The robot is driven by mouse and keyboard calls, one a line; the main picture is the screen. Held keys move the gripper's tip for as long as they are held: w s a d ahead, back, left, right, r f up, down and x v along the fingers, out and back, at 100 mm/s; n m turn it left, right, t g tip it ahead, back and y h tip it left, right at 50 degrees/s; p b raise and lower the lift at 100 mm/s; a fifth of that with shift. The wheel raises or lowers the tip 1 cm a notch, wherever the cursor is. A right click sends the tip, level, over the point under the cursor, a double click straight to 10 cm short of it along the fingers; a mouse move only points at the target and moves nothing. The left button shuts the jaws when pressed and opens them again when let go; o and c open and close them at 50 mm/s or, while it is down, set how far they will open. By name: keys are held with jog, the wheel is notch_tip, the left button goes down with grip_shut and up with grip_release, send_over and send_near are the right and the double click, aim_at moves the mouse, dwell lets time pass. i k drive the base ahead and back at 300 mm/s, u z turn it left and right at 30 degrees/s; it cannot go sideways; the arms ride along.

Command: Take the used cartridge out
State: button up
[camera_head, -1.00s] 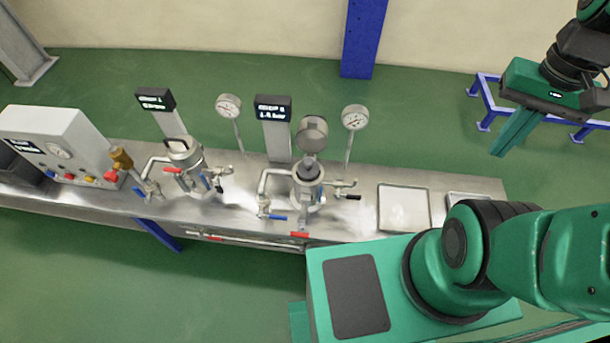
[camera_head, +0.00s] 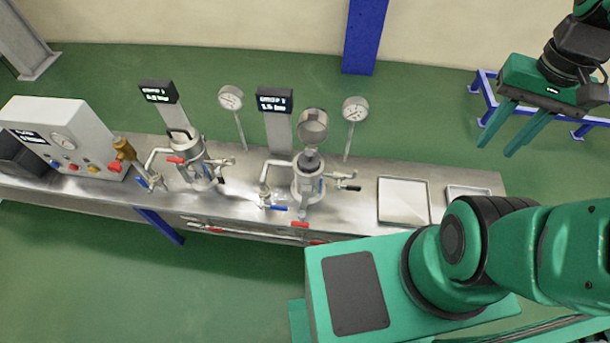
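The right pressure vessel (camera_head: 308,186) stands on the steel bench with its round lid (camera_head: 313,126) swung up behind it. A grey cylindrical piece (camera_head: 309,160) sticks up from its mouth. It may be the used cartridge, but it is too small to tell. The left vessel (camera_head: 199,172) has a top handle and appears closed. My gripper (camera_head: 497,151) is at the upper right, over the floor beyond the bench, far from both vessels. Its two green fingers are apart with nothing between them.
A white tray (camera_head: 404,202) and a smaller tray (camera_head: 467,191) lie on the bench's right part. Gauges (camera_head: 355,110) and display posts (camera_head: 274,102) stand behind the vessels. A control box (camera_head: 62,138) is at the left. Valve levers (camera_head: 272,207) stick out around the vessels.

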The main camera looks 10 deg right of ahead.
aim_at(309, 162)
jog(key=k, duration=0.45)
jog(key=u, duration=2.25)
jog(key=i, duration=1.9)
jog(key=z, duration=2.3)
